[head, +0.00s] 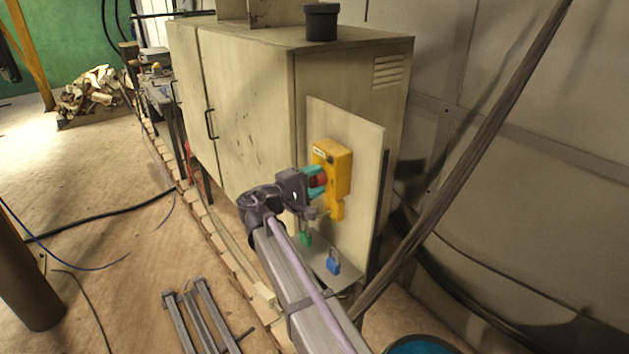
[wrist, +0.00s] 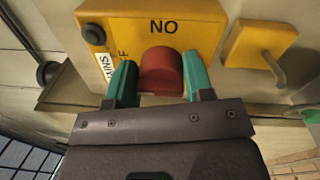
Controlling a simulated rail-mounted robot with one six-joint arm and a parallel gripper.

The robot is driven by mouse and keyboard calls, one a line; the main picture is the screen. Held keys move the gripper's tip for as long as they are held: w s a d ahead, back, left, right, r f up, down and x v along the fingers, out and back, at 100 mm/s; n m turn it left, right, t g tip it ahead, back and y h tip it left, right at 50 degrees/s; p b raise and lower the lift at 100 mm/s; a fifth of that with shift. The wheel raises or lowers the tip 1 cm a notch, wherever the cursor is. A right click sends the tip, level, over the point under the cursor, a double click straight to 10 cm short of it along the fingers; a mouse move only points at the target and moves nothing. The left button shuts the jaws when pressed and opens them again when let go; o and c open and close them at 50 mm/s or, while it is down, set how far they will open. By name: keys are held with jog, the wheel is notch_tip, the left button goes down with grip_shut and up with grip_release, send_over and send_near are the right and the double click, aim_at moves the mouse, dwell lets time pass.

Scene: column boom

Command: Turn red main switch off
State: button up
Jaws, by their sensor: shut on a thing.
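The red main switch (wrist: 161,70) is a round red knob on a yellow box (head: 337,160) fixed to a pale panel on the cabinet's side. In the wrist view the yellow box (wrist: 205,22) carries the letters "NO" above the knob and an "F" to its left, with a white label at the left edge. My gripper (head: 316,182) has its teal fingers on both sides of the knob; it also shows in the wrist view (wrist: 160,84). It is shut on the knob. The knob's pointer, if any, cannot be made out.
A yellow hasp plate (wrist: 262,45) sits right of the box. A green padlock (head: 305,238) and a blue padlock (head: 333,263) are below, near a small shelf. A slanted post (head: 470,150) stands right of the panel. A black cup (head: 321,22) stands on the cabinet (head: 245,110).

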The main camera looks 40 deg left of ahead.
jog(key=shift+s+d+f, duration=0.1)
jog(key=o, duration=0.9)
jog(key=v, duration=1)
jog(key=shift+s+a+b, duration=0.2)
jog(key=shift+s+b, duration=0.1)
